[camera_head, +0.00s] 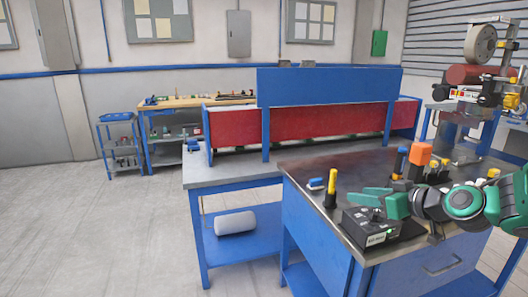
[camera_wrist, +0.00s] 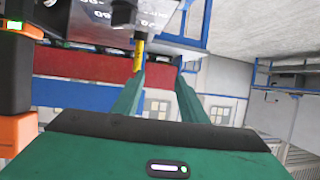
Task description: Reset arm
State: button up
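My arm reaches in from the right in the head view, with my green gripper (camera_head: 364,196) over the dark top of the blue workbench (camera_head: 330,170). The gripper is close above or in front of a black box (camera_head: 372,232) with a white label; I cannot tell the exact gap. In the wrist view the two teal fingers of my gripper (camera_wrist: 160,78) stand apart with nothing seen between them. A yellow-and-black tool (camera_head: 331,188) stands upright left of the gripper. It also shows in the wrist view (camera_wrist: 138,52), beyond the left fingertip.
An orange-topped block (camera_head: 419,157) and several yellow-and-black items stand behind my gripper. A small blue-and-white item (camera_head: 316,184) lies at the bench's left. A machine (camera_head: 475,90) rises at the back right. A red-and-blue partition (camera_head: 330,105) runs behind. The floor at left is clear.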

jog(key=s+d+f+m+g+h, duration=0.2)
jog(key=s+d+m+g, duration=0.2)
jog(key=s, duration=0.7)
jog(key=s+d+f+m+g+h, duration=0.2)
jog(key=s+d+f+m+g, duration=0.1)
jog(key=s, duration=0.8)
jog(key=s+d+f+m+g+h, duration=0.1)
jog(key=s+d+f+m+g, duration=0.1)
jog(key=s+d+m+g, duration=0.2)
jog(key=s+d+g, duration=0.1)
jog(key=s+d, duration=0.2)
jog(key=s, duration=0.5)
jog(key=shift+f+m+h, duration=0.15)
jog(key=shift+m+h, duration=0.15)
jog(key=shift+h, duration=0.1)
jog(key=shift+s, duration=0.1)
